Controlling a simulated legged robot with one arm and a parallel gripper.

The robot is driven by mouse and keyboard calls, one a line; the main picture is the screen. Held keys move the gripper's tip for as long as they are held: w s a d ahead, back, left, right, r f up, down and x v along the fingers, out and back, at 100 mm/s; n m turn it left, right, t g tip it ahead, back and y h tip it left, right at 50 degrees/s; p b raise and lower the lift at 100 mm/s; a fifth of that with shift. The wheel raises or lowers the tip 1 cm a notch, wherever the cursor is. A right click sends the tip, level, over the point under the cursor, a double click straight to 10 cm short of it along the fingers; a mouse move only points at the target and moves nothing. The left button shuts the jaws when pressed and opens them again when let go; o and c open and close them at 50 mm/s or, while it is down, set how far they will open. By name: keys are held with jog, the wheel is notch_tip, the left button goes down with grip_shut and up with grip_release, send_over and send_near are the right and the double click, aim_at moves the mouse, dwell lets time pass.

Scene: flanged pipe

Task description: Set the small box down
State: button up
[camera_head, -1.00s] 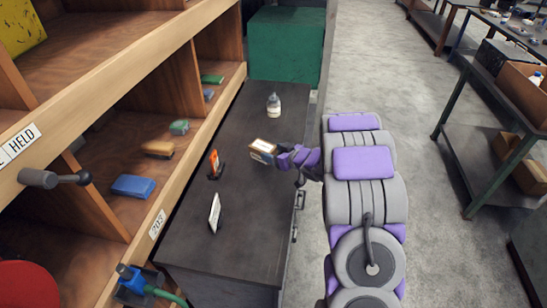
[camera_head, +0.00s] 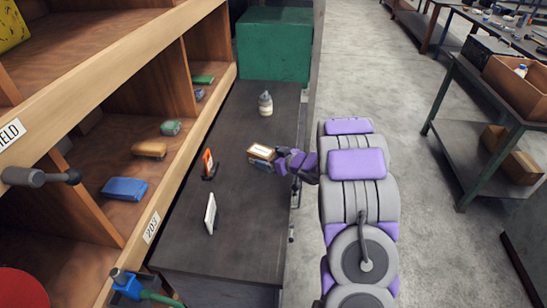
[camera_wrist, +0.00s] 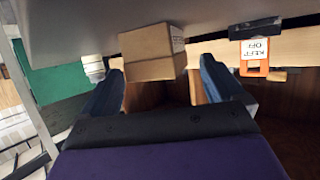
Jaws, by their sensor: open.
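The small box (camera_head: 262,152) is cardboard brown with a pale label on top. It appears to rest on the dark cabinet top (camera_head: 245,215), near its right edge. My gripper (camera_head: 270,163) is beside the box, at its near right side. In the wrist view, which looks upside down, the box (camera_wrist: 152,52) shows between and beyond the two blue fingers. My gripper (camera_wrist: 163,75) is open there, with a gap on both sides of the box.
A white bottle (camera_head: 265,103) stands behind the box. An orange sign (camera_head: 208,163) and a white sign (camera_head: 211,213) stand to the left. A green bin (camera_head: 274,45) is at the back, wooden shelves (camera_head: 140,130) at left. The cabinet top's front is clear.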

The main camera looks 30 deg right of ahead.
jog(key=shift+a+r, duration=0.1)
jog(key=shift+a, duration=0.1)
jog(key=s+d, duration=0.1)
jog(key=s+d+r+p, duration=0.1)
jog(key=s, duration=0.1)
jog(key=s+d+r, duration=0.1)
jog(key=shift+s+p, duration=0.25)
jog(key=shift+p, duration=0.05)
jog(key=s+d+r+m+g+h+p, duration=0.25)
jog(key=s+r+g+h, duration=0.25)
jog(key=s+r+h, duration=0.5)
jog(key=s+a+r+g+y, duration=0.1)
jog(key=s+a+g+y, duration=0.1)
jog(key=s+a, duration=0.6)
jog(key=s+a+r+g+y, duration=0.2)
jog(key=s+a+g, duration=0.2)
jog(key=s+a, duration=0.4)
jog(key=s+a+r+m+g+y+b, duration=0.1)
jog(key=s+a, duration=0.8)
jog(key=s, duration=0.9)
jog(key=g+y, duration=0.1)
jog(key=g, duration=0.1)
jog(key=shift+r+g, duration=0.3)
jog(key=shift+w, duration=0.1)
jog(key=shift+c, duration=0.2)
